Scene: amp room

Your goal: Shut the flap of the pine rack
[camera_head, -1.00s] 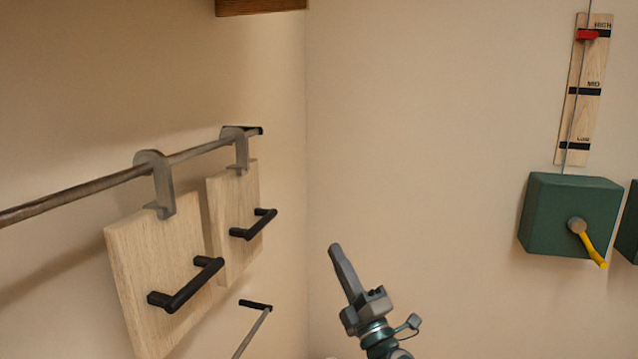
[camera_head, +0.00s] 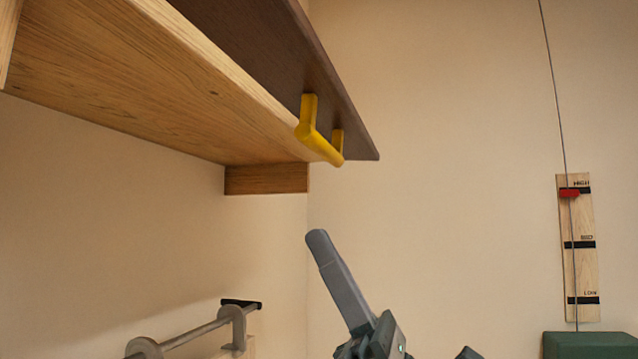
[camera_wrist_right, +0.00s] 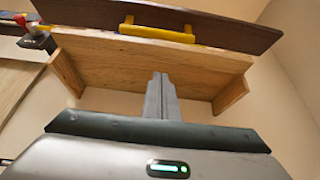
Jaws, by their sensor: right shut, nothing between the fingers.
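The pine rack (camera_head: 130,90) is on the wall at the upper left, seen from below. Its dark brown flap (camera_head: 275,50) juts out past the rack's front edge, standing open at an angle. A yellow bar handle (camera_head: 315,140) is on the flap's visible face. In the right wrist view the flap (camera_wrist_right: 225,30) and handle (camera_wrist_right: 157,32) are at the top, above the pine board (camera_wrist_right: 120,68). My right gripper (camera_head: 318,240) is shut and empty, below the handle and apart from it. It also shows in the right wrist view (camera_wrist_right: 160,82). My left gripper is out of view.
A marked wooden scale (camera_head: 580,270) with a red pointer (camera_head: 569,193) is on the right wall, above a green box (camera_head: 590,345). The space right of the flap looks clear.

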